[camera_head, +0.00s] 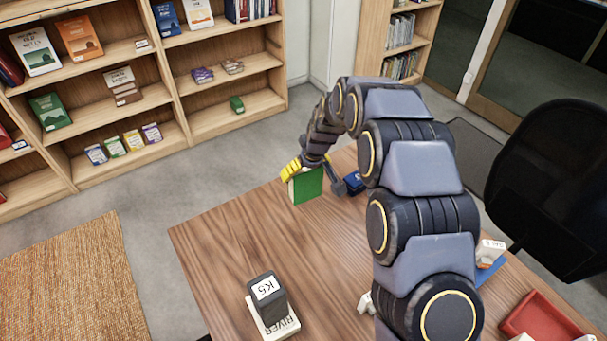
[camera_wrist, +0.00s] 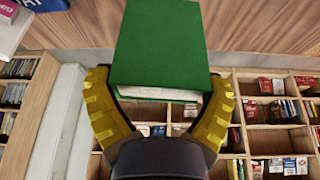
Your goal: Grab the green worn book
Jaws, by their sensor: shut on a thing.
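The green book (camera_head: 306,186) is at the far edge of the wooden table in the head view, upright in my gripper (camera_head: 296,172). In the wrist view the green book (camera_wrist: 160,45) fills the space between the yellow fingers of my gripper (camera_wrist: 158,98), with its pale page edges facing the camera. The fingers are shut on the book from both sides. I cannot tell whether its lower edge touches the table. Any wear on the cover is too small to make out.
The wooden table (camera_head: 215,240) has clear room at its left. A dark block labelled K5 (camera_head: 267,290) stands on a white book (camera_head: 286,328). A blue object (camera_head: 354,183) is right of the green book. A red tray (camera_head: 545,318) is at the right. Bookshelves (camera_head: 110,115) stand behind.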

